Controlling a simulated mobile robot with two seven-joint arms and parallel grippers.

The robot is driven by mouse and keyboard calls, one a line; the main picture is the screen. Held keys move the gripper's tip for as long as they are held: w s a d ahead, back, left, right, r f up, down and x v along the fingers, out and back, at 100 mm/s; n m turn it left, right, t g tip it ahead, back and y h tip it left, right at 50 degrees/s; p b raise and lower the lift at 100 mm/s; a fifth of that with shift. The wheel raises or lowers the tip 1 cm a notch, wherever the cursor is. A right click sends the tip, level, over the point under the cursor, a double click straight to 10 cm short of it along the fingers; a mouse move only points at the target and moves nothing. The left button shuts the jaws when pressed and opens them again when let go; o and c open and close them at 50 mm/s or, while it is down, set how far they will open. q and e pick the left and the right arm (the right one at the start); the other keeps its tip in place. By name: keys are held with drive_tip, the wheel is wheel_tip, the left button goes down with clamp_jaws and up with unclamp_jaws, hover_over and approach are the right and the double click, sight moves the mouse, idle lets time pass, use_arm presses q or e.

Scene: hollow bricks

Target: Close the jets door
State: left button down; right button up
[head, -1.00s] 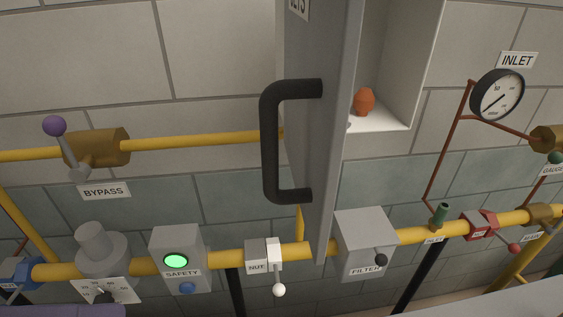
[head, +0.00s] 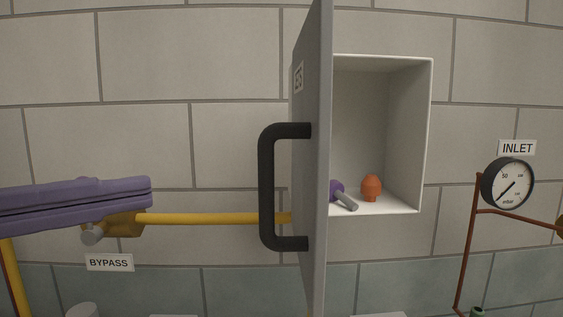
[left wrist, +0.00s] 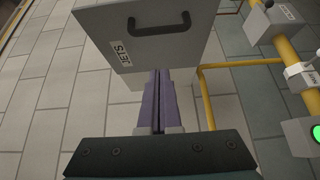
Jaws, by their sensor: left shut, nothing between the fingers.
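The jets door (head: 309,200) is a grey panel standing open, swung out from the wall and seen nearly edge-on. Its black handle (head: 267,190) faces left. The left wrist view shows the door (left wrist: 185,45) with its JETS label and handle (left wrist: 158,24). The white wall box (head: 425,130) behind it is uncovered. My left gripper (head: 148,192), with purple fingers, is shut and empty, left of the door and apart from the handle in the head view. In the left wrist view the fingers (left wrist: 157,80) point towards the door's edge; contact cannot be told. My right gripper is out of view.
An orange piece (head: 371,187) and a purple-and-grey piece (head: 344,198) lie in the box. A yellow pipe (head: 215,218) runs along the wall behind my gripper, above the BYPASS label (head: 109,263). The inlet gauge (head: 508,182) is at the right.

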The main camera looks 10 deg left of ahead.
use_arm(q)
drive_tip(key=w+d+p, duration=0.3)
drive_tip(key=d+p, duration=0.2)
drive_tip(key=d, duration=0.2)
drive_tip(key=shift+w+p, duration=0.3)
drive_tip(key=shift+w, duration=0.1)
drive_tip(key=shift+d+f, duration=0.1)
